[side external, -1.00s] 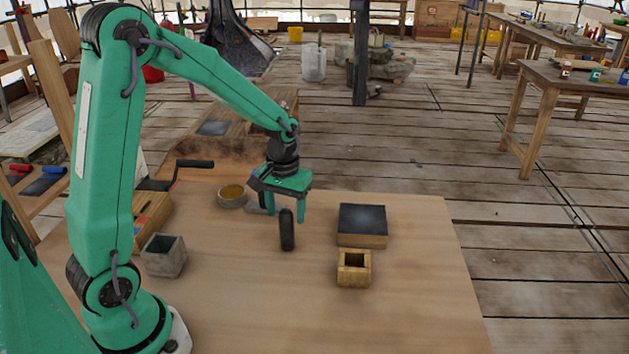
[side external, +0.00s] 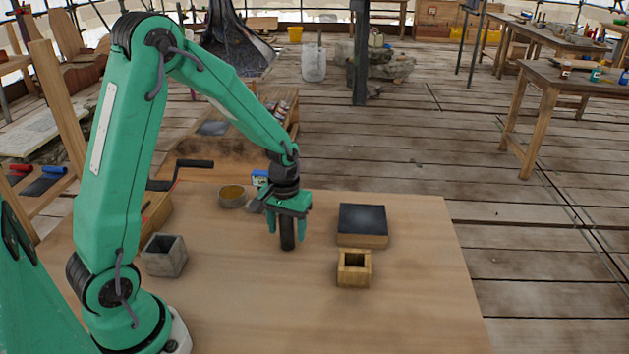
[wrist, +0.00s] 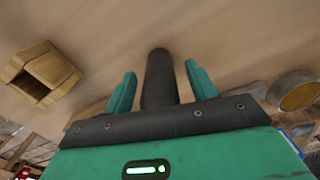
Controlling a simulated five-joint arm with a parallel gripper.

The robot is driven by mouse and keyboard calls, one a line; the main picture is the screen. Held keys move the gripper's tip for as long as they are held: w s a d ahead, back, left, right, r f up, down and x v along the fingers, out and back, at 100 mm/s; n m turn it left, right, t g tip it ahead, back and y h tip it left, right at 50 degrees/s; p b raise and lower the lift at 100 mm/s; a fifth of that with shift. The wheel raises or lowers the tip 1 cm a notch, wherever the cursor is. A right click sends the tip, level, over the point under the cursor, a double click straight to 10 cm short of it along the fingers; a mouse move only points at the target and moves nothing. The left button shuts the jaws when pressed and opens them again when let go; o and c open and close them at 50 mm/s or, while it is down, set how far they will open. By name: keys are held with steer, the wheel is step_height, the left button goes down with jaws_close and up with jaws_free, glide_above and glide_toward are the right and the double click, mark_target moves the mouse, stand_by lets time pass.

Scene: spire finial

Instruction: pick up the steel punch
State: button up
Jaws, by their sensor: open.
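The steel punch (side external: 287,238) is a dark upright cylinder standing on the wooden board. My gripper (side external: 287,222) is above and around its upper part, pointing down. In the wrist view, the punch (wrist: 159,80) stands between the two green fingers of my gripper (wrist: 160,88). A gap shows on each side of the punch, so the jaws are open. The top of the punch is hidden behind the gripper body.
A wooden box with a square hole (side external: 354,270) and a dark-topped block (side external: 362,222) stand to the right. A grey square pot (side external: 164,257) is at the left. A round tin (side external: 232,197) stands behind. The board's front right (side external: 400,310) is clear.

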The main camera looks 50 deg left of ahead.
steer(key=c, duration=1.2)
steer(key=shift+r, duration=0.2)
steer(key=shift+w+r, duration=0.1)
steer(key=shift+r, duration=0.7)
step_height(320, 180, up, 2)
steer(key=shift+r, duration=0.15)
steer(key=s+d+r, duration=0.1)
steer(key=d+r, duration=0.1)
steer(key=d, duration=0.1)
steer(key=s+d+r, duration=0.2)
steer(key=d, duration=0.2)
steer(key=s+d+r, duration=0.1)
steer(key=d+r, duration=0.1)
steer(key=d, duration=0.2)
steer(key=shift+s+r, duration=0.15)
steer(key=shift+r, duration=0.25)
